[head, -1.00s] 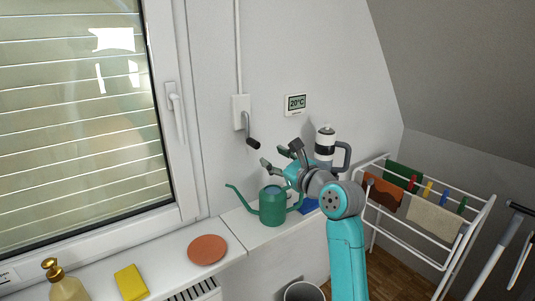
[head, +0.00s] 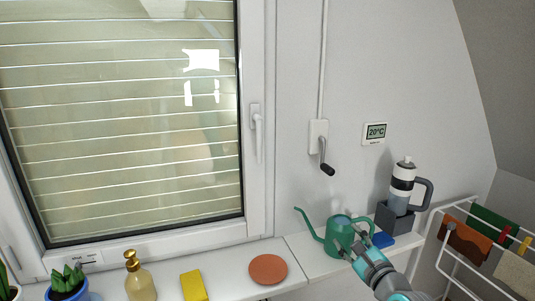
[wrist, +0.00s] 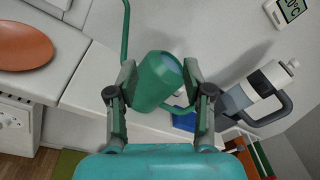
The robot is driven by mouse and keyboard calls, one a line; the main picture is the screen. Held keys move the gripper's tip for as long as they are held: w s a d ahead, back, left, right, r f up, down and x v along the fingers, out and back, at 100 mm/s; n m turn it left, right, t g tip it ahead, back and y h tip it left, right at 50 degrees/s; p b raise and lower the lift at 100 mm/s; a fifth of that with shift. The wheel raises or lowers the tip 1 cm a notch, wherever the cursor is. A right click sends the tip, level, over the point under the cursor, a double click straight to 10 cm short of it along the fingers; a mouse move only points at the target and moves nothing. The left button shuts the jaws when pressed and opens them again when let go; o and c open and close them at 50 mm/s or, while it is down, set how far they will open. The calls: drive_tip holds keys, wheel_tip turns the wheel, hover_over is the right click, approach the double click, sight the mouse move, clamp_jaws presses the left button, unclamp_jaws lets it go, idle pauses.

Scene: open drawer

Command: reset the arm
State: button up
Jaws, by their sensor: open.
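My gripper (head: 358,246) is open at the lower right of the head view, with its arm coming up from the bottom edge. It reaches toward the green watering can (head: 340,232), which stands upright on the white ledge. In the wrist view my gripper (wrist: 160,75) has its two fingers spread, and the can (wrist: 157,80) shows between them. I cannot tell whether either finger touches the can. The can's lower right side and handle are partly hidden by the gripper in the head view.
A black-and-white jug (head: 402,185) in a grey holder and a blue item (head: 382,240) are right of the can. A hand crank (head: 326,165) hangs above. An orange plate (head: 268,269), a yellow sponge (head: 193,286) and a soap bottle (head: 139,278) line the sill. A drying rack (head: 465,235) stands right.

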drive_tip(key=s+a+f+n+g+h, duration=0.15)
drive_tip(key=s+f+n, duration=0.35)
drive_tip(key=s+f, duration=0.7)
drive_tip(key=s+f+n+h, duration=0.2)
drive_tip(key=s+f+n, duration=0.3)
drive_tip(key=s+f, duration=0.65)
drive_tip(key=s+a+r+n, duration=0.1)
drive_tip(key=s+n, duration=0.6)
drive_tip(key=s, duration=0.8)
drive_tip(key=s+a+r+n, duration=0.1)
drive_tip(key=s+r+n, duration=0.2)
drive_tip(key=s+n, duration=0.5)
drive_tip(key=s+g, duration=0.1)
drive_tip(key=s, duration=0.7)
drive_tip(key=shift+s+r+n, duration=0.25)
drive_tip(key=shift+r+n, duration=0.05)
